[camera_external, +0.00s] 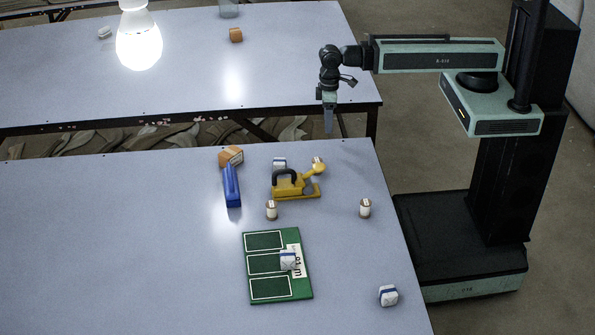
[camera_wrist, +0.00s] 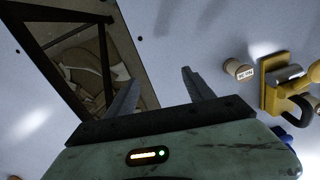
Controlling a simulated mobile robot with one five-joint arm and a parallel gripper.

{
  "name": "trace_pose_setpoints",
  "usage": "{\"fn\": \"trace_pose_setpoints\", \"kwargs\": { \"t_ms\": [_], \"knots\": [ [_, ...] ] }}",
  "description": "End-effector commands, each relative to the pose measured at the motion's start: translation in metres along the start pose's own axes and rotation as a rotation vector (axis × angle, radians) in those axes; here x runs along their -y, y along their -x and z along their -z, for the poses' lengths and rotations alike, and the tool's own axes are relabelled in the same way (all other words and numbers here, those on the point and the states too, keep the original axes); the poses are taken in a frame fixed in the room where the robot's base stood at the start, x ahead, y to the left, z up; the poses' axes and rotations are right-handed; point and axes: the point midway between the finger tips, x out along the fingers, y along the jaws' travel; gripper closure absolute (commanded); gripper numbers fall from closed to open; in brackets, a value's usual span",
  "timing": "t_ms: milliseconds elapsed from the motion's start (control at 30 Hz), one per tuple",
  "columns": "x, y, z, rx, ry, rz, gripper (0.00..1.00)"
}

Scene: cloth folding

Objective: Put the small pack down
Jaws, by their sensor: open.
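Small white-and-blue packs show in the external view. One pack (camera_external: 288,260) lies on the green board (camera_external: 276,290), at its right middle part beside the printed label. Another pack (camera_external: 388,296) lies on the table near the front right edge. A third pack (camera_external: 279,163) stands behind the yellow tool, partly hidden. Which one the task means, I cannot tell. My gripper (camera_external: 329,128) hangs pointing down above the near table's back edge, well away from the packs. In the wrist view my gripper (camera_wrist: 158,88) is open with nothing between its fingers.
On the near table (camera_external: 120,250) stand a yellow tool (camera_external: 296,190), a blue item (camera_external: 232,186), an orange box (camera_external: 232,155) and small labelled rolls (camera_external: 365,207). The yellow tool (camera_wrist: 270,95) shows right in the wrist view. A lit bulb (camera_external: 139,42) hangs upper left. The table's left side is clear.

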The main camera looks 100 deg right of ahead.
Motion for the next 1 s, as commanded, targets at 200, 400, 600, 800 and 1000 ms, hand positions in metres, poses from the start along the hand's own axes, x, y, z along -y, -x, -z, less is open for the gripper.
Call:
{"fn": "trace_pose_setpoints", "kwargs": {
  "t_ms": [200,400,600,800,1000],
  "knots": [
    [-0.007,0.000,-0.010,0.000,0.112,0.000,0.35],
    [-0.007,0.000,-0.009,0.000,0.109,0.000,0.35],
    [-0.006,0.000,-0.010,0.002,0.210,0.002,0.35],
    [0.058,0.007,0.008,-0.048,0.764,0.273,0.35],
    [0.123,-0.002,0.064,-0.381,1.273,0.664,0.35]
  ]
}}
